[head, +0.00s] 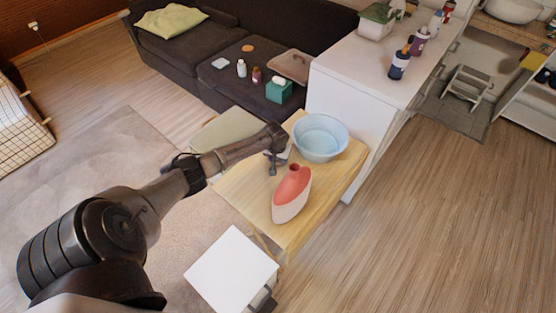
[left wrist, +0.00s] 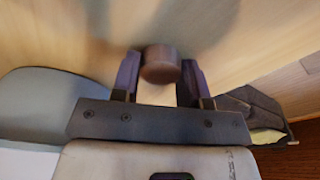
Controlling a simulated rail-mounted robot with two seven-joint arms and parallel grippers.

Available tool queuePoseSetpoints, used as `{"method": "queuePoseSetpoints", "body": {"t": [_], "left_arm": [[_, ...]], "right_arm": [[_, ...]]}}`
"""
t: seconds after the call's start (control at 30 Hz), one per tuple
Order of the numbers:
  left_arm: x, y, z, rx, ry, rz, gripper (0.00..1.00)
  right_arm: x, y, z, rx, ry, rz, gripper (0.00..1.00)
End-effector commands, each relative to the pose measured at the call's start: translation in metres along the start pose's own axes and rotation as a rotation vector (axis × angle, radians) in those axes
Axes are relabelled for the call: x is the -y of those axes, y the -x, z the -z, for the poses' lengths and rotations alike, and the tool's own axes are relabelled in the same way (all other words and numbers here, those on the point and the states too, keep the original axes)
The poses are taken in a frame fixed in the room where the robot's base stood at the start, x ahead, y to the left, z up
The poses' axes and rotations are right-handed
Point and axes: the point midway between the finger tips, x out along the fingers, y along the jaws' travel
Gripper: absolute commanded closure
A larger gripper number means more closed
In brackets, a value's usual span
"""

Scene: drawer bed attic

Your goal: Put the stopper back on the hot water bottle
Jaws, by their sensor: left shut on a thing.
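The hot water bottle (head: 291,197) is red on top with a pale lower part, and it rests on a small wooden table with its neck pointing away from me. My left gripper (head: 272,165) is over the table, just beyond and left of the bottle's neck. In the left wrist view my left gripper (left wrist: 160,80) is shut on a small brown round stopper (left wrist: 161,64), held between the two fingers. The stopper is too small to make out in the head view. My right gripper is not in view.
A pale blue basin (head: 320,137) stands on the wooden table (head: 240,190), close to my left gripper. A white counter (head: 350,75) with bottles rises behind it. A white square-topped stool (head: 231,270) stands in front. Open wooden floor (head: 430,220) lies to the right.

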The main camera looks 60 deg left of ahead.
Motion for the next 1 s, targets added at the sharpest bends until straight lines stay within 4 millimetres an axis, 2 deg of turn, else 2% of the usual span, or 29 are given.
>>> {"method": "queuePoseSetpoints", "body": {"t": [0.33,0.7,1.0], "left_arm": [[0.000,0.006,0.001,-0.001,0.000,0.000,0.81],[0.000,0.067,0.011,-0.002,0.000,-0.001,0.81],[0.000,0.096,0.015,0.000,-0.001,-0.001,0.81]], "right_arm": [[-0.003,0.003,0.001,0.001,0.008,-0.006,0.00],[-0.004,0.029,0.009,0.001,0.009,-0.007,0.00],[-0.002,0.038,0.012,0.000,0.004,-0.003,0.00]]}}
